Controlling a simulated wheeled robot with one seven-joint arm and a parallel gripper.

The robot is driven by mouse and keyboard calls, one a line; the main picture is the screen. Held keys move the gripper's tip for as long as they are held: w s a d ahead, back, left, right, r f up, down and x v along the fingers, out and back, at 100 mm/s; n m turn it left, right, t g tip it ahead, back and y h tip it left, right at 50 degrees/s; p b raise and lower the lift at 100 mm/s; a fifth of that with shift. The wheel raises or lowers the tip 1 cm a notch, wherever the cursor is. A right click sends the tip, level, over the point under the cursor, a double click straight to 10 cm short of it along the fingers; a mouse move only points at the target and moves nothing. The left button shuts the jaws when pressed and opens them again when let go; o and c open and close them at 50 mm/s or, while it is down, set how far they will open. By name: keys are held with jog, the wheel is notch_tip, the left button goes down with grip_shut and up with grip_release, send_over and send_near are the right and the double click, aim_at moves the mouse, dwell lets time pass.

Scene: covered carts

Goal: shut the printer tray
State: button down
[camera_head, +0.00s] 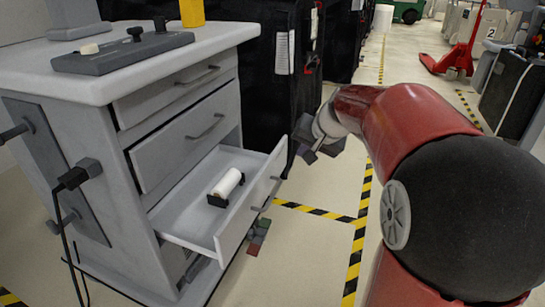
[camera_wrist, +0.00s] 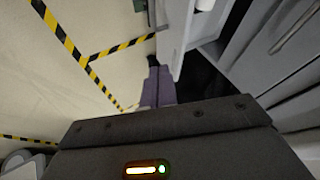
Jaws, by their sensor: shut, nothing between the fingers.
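The printer tray (camera_head: 185,215) is a white drawer pulled well out of the grey cabinet (camera_head: 190,105). A white roll (camera_head: 228,182) on a black holder lies in it. Its front panel (camera_head: 252,205) has handle parts on its outer face. My gripper (camera_head: 303,152) is shut and empty, near the far end of that panel. In the wrist view the closed fingers (camera_wrist: 158,82) point toward the end of the panel (camera_wrist: 172,45); I cannot tell whether they touch it. The roll's end (camera_wrist: 205,4) shows at the top edge.
Two closed drawers (camera_head: 180,145) are above the tray. A grey device with black knobs (camera_head: 120,52) and a yellow cup (camera_head: 192,12) stand on the cabinet top. A dark covered cart (camera_head: 262,75) is behind. Floor with yellow-black tape (camera_head: 358,245) is open to the right of the tray.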

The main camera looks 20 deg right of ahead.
send_near(272, 166)
jog(key=x, duration=0.3)
jog(key=shift+w+d+f, duration=0.1)
jog(key=shift+d+f, duration=0.15)
jog(key=shift+f, duration=0.2)
jog(key=shift+w+a, duration=0.3)
jog(key=shift+a, duration=0.15)
jog(key=w+a+p, duration=0.5)
jog(key=w+a, duration=0.3)
jog(key=a, duration=0.3)
jog(key=shift+d+f, duration=0.1)
